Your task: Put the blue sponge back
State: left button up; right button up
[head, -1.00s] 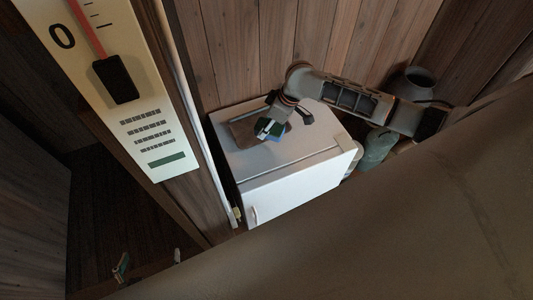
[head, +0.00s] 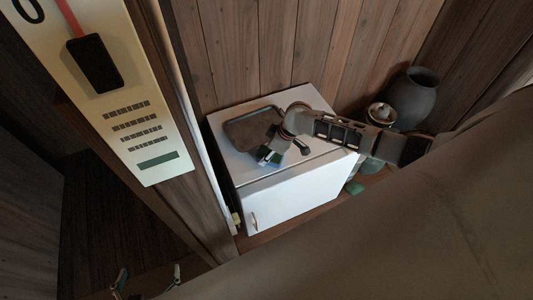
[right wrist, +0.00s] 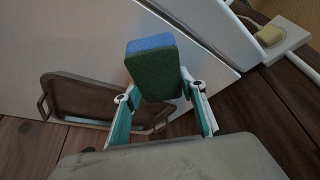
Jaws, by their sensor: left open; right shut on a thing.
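The blue sponge has a dark green side and shows between my right gripper's fingers in the right wrist view (right wrist: 152,72). In the head view the sponge (head: 266,157) is small, near the front of a white cabinet's top (head: 312,165). My right gripper (head: 274,150) is shut on it; its fingers flank the sponge in the right wrist view (right wrist: 163,105). Whether the sponge touches the cabinet top cannot be told. A brown tray with handles (head: 250,128) lies on the cabinet behind the sponge. My left gripper (head: 148,278) is open and empty at the bottom left.
A dark vase (head: 412,95) and a small jar (head: 380,112) stand right of the cabinet, with a green item (head: 354,187) low beside it. A wooden post with a large gauge panel (head: 110,100) stands at left. A yellow block (right wrist: 269,36) rests on a small white holder.

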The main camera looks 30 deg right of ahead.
jog(key=o, duration=1.2)
jog(key=shift+f, duration=0.1)
jog(key=shift+c, duration=0.2)
pick_arm(q)
jog(key=shift+w+r, duration=0.2)
jog(key=shift+w, duration=0.05)
